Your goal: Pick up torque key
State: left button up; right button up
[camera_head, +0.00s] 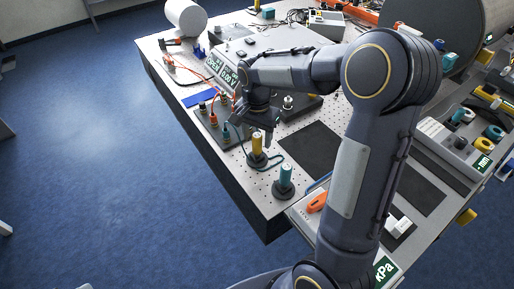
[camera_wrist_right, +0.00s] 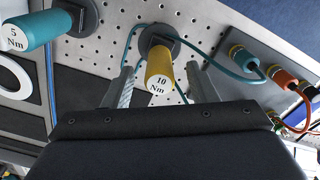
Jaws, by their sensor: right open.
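A yellow torque key marked 10 Nm (camera_head: 257,144) stands upright in a dark round base on the perforated table. It also shows in the right wrist view (camera_wrist_right: 159,72), between the two fingers but beyond their tips. A teal torque key marked 5 Nm (camera_head: 285,175) stands in a similar base nearer the table's front edge, and at the upper left of the wrist view (camera_wrist_right: 32,27). My right gripper (camera_head: 258,128) points down just above and behind the yellow key, open and empty; its fingers also show in the wrist view (camera_wrist_right: 162,84). My left gripper is out of view.
A teal cable (camera_wrist_right: 200,54) loops around the yellow key's base. A grey block with teal and orange connectors (camera_wrist_right: 262,67) stands close beside it. Dark mats (camera_head: 308,150) cover free table area.

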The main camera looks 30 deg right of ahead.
aim_at(257, 147)
notch_tip(257, 147, down, 5)
jog(key=shift+r+p, duration=0.1)
jog(key=shift+p, duration=0.45)
grip_shut()
